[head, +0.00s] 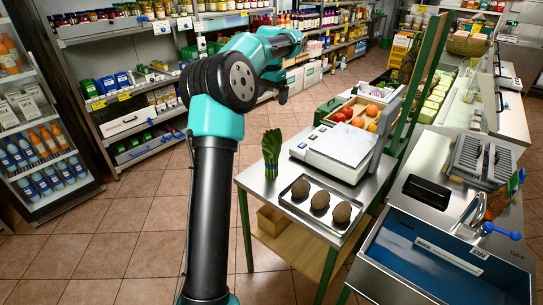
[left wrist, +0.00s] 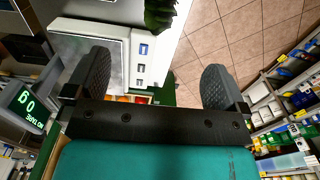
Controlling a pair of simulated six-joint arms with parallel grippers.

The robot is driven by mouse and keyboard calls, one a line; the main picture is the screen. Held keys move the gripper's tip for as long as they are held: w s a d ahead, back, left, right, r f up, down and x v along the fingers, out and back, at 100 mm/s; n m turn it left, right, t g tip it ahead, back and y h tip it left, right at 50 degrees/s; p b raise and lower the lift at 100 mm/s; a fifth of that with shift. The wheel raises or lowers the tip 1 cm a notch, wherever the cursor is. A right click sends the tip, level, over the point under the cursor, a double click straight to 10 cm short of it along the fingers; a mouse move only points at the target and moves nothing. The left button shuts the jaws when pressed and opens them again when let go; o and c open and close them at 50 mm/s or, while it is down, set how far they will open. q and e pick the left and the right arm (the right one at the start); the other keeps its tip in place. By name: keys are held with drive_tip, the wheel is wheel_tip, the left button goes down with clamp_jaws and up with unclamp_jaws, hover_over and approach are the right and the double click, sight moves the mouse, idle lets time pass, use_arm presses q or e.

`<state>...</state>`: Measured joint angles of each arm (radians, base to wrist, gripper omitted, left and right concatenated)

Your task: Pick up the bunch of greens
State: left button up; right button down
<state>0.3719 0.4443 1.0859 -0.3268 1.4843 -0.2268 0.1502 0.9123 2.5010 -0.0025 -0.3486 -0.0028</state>
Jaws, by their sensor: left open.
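The bunch of greens (head: 271,152) stands upright, leaves up, at the left corner of the metal table (head: 285,208), beside the scale. A blue band shows near its right side. In the left wrist view, part of the greens (left wrist: 159,12) shows at the top edge, beyond the fingers; the rest is cut off. My left gripper (head: 282,92) is up and beyond the greens in the head view, mostly hidden by its own arm. In the left wrist view its two black fingers (left wrist: 156,68) are wide apart with nothing held between them. My right gripper is not in view.
A white scale (head: 338,150) stands right of the greens. A metal tray (head: 301,210) with three brown round items lies in front. A wooden crate of fruit (head: 353,113) is behind. A sink counter (head: 430,255) is at right. Open tiled floor (head: 130,225) lies left.

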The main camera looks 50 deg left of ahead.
sight(272, 130)
use_arm(q)
wheel_tip(272, 130, down, 12)
drive_tip(key=shift+r, duration=0.1)
idle(0.4)
drive_tip(key=shift+w+f, duration=0.2)
drive_tip(key=shift+f, duration=2.45)
drive_tip(key=c, duration=1.5)
drive_tip(key=shift+o, duration=0.2)
drive_tip(key=shift+r, duration=0.2)
